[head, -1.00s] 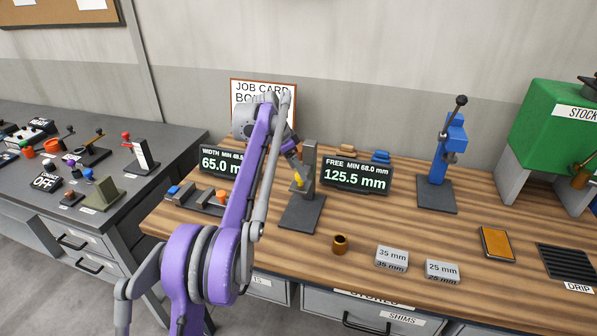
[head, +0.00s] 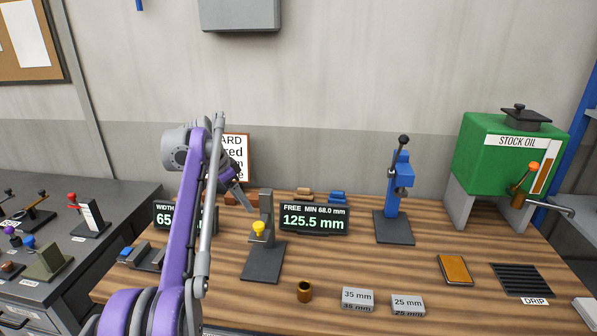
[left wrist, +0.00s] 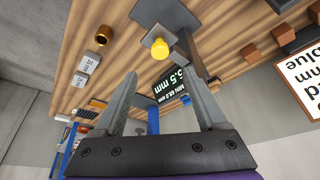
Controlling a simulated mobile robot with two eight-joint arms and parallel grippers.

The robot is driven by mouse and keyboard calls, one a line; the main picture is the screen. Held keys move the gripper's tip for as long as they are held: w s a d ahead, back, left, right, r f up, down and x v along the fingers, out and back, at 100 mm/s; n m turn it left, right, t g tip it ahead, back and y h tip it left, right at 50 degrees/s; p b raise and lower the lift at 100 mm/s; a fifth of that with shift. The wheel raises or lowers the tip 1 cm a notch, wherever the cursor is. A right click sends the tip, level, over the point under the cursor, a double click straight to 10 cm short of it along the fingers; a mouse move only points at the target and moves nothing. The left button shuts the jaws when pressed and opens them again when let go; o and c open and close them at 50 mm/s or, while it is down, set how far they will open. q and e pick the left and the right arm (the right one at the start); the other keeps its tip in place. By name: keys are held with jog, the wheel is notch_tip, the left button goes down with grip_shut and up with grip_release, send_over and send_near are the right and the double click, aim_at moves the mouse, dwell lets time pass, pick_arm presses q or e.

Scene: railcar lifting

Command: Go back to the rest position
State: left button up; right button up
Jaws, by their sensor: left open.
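My left gripper (head: 238,198) is at the end of my purple arm, in the air left of and above the dark gauge stand (head: 266,210) with a yellow knob (head: 259,228). Its two fingers (left wrist: 155,65) are spread with nothing between them in the left wrist view. The yellow knob also shows there (left wrist: 160,49), beyond the fingertips and apart from them. My right gripper is in neither view.
Displays read "125.5 mm" (head: 314,219) and, partly behind my arm, "65" (head: 166,218). A brass cup (head: 304,291), grey blocks (head: 358,299), a blue press (head: 398,200) and a green oil tank (head: 500,160) stand on the wooden bench. A grey bench is at left.

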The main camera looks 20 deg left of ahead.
pick_arm(q)
jog(key=s+d+f+n+y, duration=0.1)
jog(key=s+d+f+n, duration=0.25)
jog(key=s+d, duration=1)
jog(key=s+d+f+n+t, duration=0.1)
jog(key=s+d+f, duration=0.4)
jog(key=s+f, duration=0.3)
jog(key=s+d+f+n+t+y, duration=0.1)
jog(key=s+d+f, duration=0.3)
jog(key=s+f, duration=0.4)
jog(key=shift+s+d+f+n, duration=0.25)
jog(key=shift+s+d+n, duration=0.1)
jog(key=shift+s, duration=0.15)
